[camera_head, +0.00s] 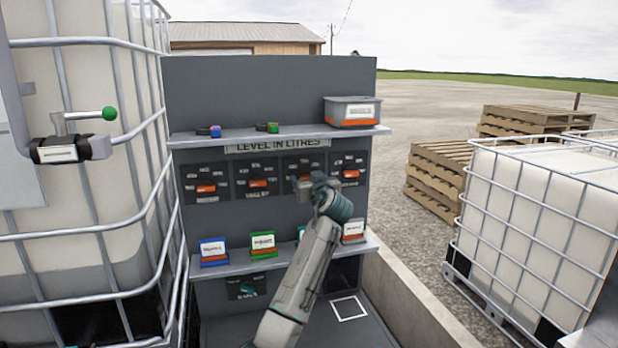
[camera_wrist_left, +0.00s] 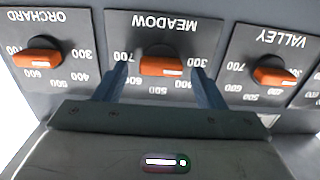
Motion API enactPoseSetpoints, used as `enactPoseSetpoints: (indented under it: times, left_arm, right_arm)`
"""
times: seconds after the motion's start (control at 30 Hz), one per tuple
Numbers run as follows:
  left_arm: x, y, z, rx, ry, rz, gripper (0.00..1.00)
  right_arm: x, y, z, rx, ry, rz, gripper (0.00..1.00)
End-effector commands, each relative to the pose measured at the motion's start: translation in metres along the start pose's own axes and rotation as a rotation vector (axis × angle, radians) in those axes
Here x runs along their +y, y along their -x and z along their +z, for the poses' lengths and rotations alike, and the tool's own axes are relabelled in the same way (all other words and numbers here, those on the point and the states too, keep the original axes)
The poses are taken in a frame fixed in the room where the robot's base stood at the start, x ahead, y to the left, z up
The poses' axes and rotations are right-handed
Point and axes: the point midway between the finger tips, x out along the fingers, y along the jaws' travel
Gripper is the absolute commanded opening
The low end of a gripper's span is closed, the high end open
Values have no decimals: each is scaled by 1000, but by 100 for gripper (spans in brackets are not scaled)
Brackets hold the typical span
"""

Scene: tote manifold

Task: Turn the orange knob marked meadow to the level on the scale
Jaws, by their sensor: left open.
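The orange meadow knob (camera_wrist_left: 160,66) sits on a dark dial plate (camera_wrist_left: 187,28) in the wrist view, where the lettering is upside down. The knob lies roughly level across the dial, with a white mark toward the picture's right. My left gripper (camera_wrist_left: 163,80) is open, with one finger on each side of the knob; I cannot tell whether they touch it. In the head view my left gripper (camera_head: 301,184) is at the third dial from the left and partly hides it. The scale named in the task cannot be made out. My right gripper is not in view.
The orchard knob (camera_wrist_left: 38,56) and valley knob (camera_wrist_left: 275,71) flank it. A shelf with a grey bin (camera_head: 352,112) is above the dials. A lower shelf holds labelled blocks, including a blue one (camera_head: 213,252). A caged tank (camera_head: 90,190) stands close on the left.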

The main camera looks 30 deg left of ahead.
Motion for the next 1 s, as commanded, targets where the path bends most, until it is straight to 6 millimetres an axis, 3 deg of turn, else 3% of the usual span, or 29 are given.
enactPoseSetpoints:
  times: [0.17,0.4,0.77,1.0]
  left_arm:
    - [0,0,0,0,0,0,64]
    - [0,0,0,0,0,0,19]
    - [0,0,1,-1,-54,0,19]
    - [1,0,1,-1,-209,0,19]
  right_arm:
    - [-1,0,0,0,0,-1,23]
    - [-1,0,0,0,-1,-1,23]
    - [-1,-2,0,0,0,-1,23]
    - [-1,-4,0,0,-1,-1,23]
